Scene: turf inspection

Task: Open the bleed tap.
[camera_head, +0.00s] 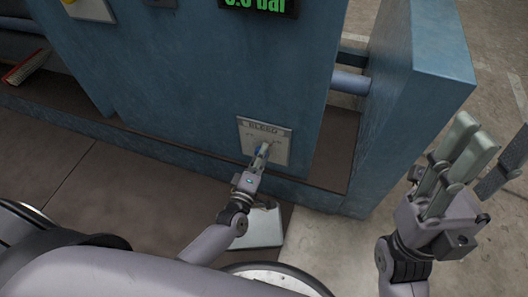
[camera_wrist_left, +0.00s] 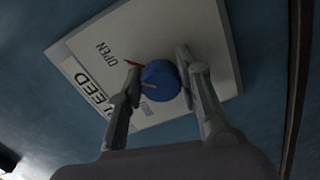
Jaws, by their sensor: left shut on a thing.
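The bleed tap is a round blue knob (camera_wrist_left: 160,80) on a pale plate (camera_wrist_left: 90,48) lettered "BLEED" and "OPEN" in the left wrist view. The plate also shows in the head view (camera_head: 280,150), low on the blue panel. My left gripper (camera_head: 262,152) reaches the plate and hides most of the knob there. In the left wrist view its two fingers (camera_wrist_left: 158,75) are on either side of the knob, shut on it. A small red mark shows beside the knob.
The blue panel (camera_head: 200,85) carries a green "bar" display (camera_head: 258,5) at the top. A blue block (camera_head: 420,100) and a pipe (camera_head: 350,83) stand right of it. A red-edged brush-like object (camera_head: 25,68) lies at the far left. Open floor (camera_head: 345,250) lies in front.

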